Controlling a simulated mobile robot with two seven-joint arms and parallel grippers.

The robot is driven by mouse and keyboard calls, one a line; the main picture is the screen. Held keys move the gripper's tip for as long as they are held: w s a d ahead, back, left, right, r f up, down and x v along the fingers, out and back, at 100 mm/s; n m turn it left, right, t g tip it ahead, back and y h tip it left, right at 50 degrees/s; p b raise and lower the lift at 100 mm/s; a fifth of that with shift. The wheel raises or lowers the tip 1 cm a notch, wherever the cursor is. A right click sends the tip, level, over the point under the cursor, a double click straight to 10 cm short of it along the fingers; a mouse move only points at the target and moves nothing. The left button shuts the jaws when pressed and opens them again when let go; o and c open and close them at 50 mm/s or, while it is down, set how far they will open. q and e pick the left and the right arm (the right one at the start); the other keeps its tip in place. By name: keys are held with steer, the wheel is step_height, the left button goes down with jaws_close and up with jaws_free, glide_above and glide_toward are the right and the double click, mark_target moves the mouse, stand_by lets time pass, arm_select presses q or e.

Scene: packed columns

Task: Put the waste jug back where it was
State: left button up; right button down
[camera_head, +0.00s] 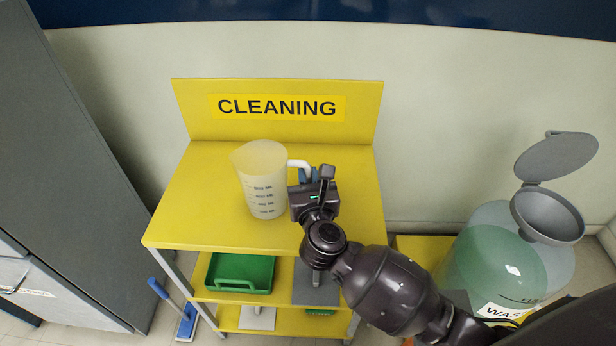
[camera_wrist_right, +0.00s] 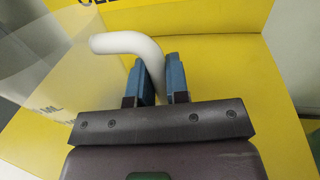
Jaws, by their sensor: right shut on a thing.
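The waste jug (camera_head: 262,185) is a translucent whitish measuring jug with dark graduation marks and a white handle. It stands upright at the yellow cleaning cart's top shelf (camera_head: 190,205); I cannot tell for sure whether its base touches the shelf. My right gripper (camera_head: 312,175) is at the jug's right side, shut on the handle. In the right wrist view the white handle (camera_wrist_right: 125,44) runs down between the two blue fingers (camera_wrist_right: 166,80), and the jug's clear wall (camera_wrist_right: 50,75) is at the left. My left gripper is not in view.
A yellow back panel marked CLEANING (camera_head: 277,107) rises behind the shelf. A green tray (camera_head: 240,272) is on the shelf below. A large waste container (camera_head: 500,260) with an open grey lid (camera_head: 556,157) stands at the right. A grey cabinet (camera_head: 75,150) is at the left.

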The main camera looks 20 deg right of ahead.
steer(key=shift+f, duration=0.15)
steer(key=c, duration=1.6)
jaws_free()
steer(key=shift+f, duration=0.1)
steer(key=o, duration=0.5)
steer(key=shift+r, duration=0.25)
steer(key=s+a, duration=0.2)
steer(key=s, duration=0.9)
steer(key=shift+s+a, duration=0.2)
steer(key=shift+s, duration=0.2)
steer(key=shift+f, duration=0.1)
